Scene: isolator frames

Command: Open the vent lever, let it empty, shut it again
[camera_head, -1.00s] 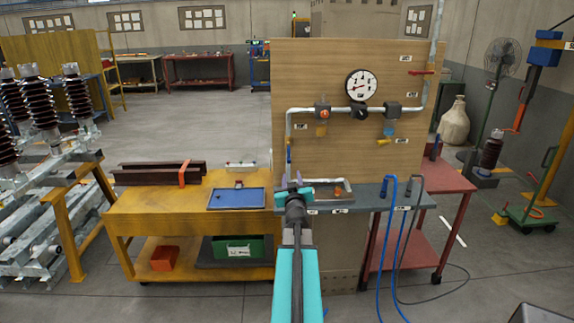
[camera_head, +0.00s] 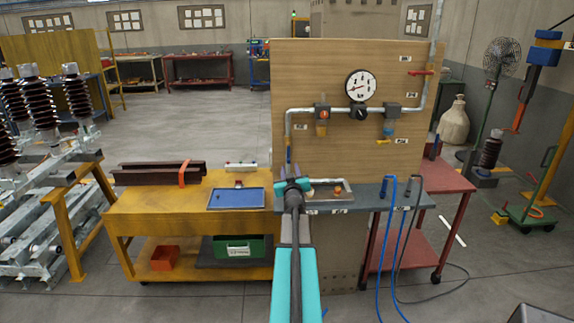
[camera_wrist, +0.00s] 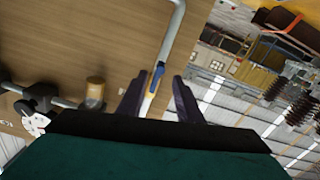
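A small blue lever (camera_head: 289,155) sits on the lower end of the grey pipe that drops down the left side of the wooden panel. I take it for the vent lever. In the wrist view the blue lever (camera_wrist: 157,77) lies along the pipe, with a yellow and white part below it. My gripper (camera_head: 293,183) is just below and in front of it. Its two dark fingers (camera_wrist: 158,86) are apart, and the lever appears between them in the picture. Contact does not show. A round gauge (camera_head: 361,85) is on the panel, its reading too small to tell.
An amber bowl (camera_head: 322,129) and a blue bowl (camera_head: 388,131) hang below the pipe. A red handle (camera_head: 420,73) and a yellow handle (camera_head: 401,141) are further right. A yellow bench (camera_head: 150,212) stands left.

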